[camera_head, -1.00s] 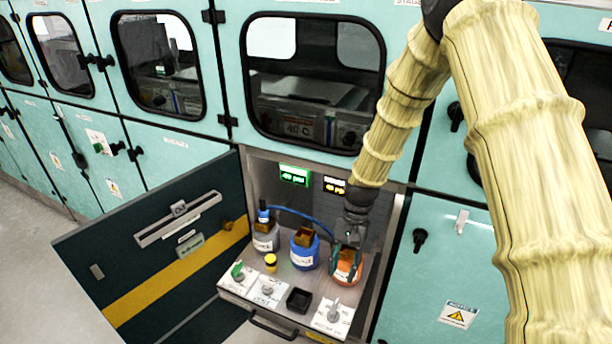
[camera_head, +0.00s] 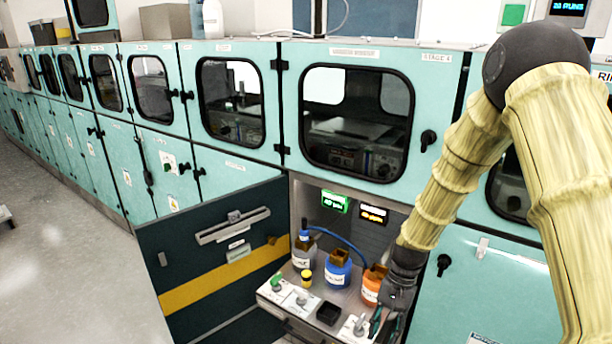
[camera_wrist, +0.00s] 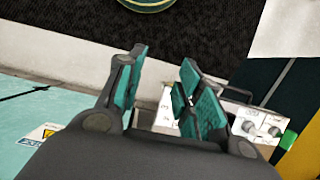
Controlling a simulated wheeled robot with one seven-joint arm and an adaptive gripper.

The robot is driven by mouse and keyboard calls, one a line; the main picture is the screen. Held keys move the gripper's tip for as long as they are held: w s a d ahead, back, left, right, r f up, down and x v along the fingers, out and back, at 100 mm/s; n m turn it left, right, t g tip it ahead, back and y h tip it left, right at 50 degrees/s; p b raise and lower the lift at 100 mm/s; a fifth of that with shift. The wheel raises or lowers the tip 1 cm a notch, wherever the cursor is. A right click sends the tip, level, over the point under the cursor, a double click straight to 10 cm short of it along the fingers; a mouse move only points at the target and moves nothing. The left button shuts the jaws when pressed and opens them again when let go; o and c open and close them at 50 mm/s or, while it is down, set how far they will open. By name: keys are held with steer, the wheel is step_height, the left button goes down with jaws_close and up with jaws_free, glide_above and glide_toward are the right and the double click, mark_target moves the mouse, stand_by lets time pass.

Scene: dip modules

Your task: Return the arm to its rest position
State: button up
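My yellow-sleeved arm (camera_head: 455,165) reaches down from the upper right in the head view. My gripper (camera_head: 381,325) is low, at the front right of the open cabinet compartment, in front of and to the right of the orange bottle (camera_head: 371,290). In the wrist view my gripper (camera_wrist: 158,98) has its teal finger pads apart with nothing between them. The gripper is pointed down past the front of the shelf, over the floor. The gripper's tips are partly cut off or overlapped in the head view.
The dark cabinet door (camera_head: 215,260) hangs open to the left. Knobs (camera_wrist: 262,128) line the shelf's front.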

steer(key=s+d+f+n+t+h, duration=0.1)
steer(key=s+d+f+n+h, duration=0.15)
steer(key=s+f, duration=1.2)
steer(key=s+f+n+t, duration=0.1)
steer(key=s+f+n, duration=0.1)
steer(key=s, duration=0.6)
steer(key=s+f+n+t, duration=0.1)
steer(key=s+f+n, duration=0.1)
steer(key=s+f, duration=0.2)
steer(key=s, duration=0.3)
steer(key=shift+s, duration=0.4)
stand_by(1.8)
